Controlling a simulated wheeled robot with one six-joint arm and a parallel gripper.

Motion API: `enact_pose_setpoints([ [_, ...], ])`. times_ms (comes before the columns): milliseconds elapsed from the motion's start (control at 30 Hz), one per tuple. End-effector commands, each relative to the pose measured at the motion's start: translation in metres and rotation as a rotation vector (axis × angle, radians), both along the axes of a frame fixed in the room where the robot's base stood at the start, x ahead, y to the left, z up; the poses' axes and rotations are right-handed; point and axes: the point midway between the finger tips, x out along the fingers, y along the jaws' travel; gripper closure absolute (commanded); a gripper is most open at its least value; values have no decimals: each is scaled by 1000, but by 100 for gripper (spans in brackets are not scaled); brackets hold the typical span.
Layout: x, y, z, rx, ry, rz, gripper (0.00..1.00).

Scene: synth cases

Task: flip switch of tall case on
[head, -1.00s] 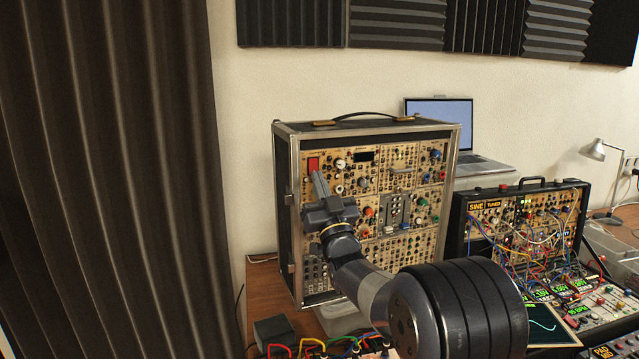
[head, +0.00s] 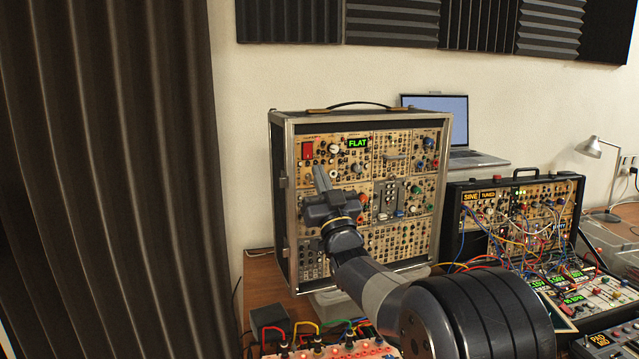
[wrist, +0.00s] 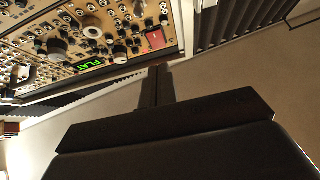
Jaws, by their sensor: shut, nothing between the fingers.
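A small display (head: 358,143) to the right of the switch is lit and reads "FLAT" in green. My gripper (head: 320,171) is shut and empty. In the head view its tips are just below and right of the switch. In the wrist view they (wrist: 158,70) are close to the panel's edge, with a visible gap to the switch.
A lower case (head: 516,192) with patch cables and lit displays stands to the right. A laptop (head: 440,115) is behind the tall case. A dark curtain hangs at the left.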

Motion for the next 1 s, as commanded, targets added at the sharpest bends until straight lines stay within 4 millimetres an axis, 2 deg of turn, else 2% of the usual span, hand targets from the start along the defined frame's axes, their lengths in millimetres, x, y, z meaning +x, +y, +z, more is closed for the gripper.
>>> enact_pose_setpoints([
  [33,-7,-3,-15,-1,6,-1,100],
  [100,-16,-6,-27,-1,6,-1,100],
  [400,-46,-17,-65,-2,5,-1,100],
  [600,-52,-19,-73,-1,4,-1,100],
  [1000,-52,-19,-71,0,3,-1,100],
])
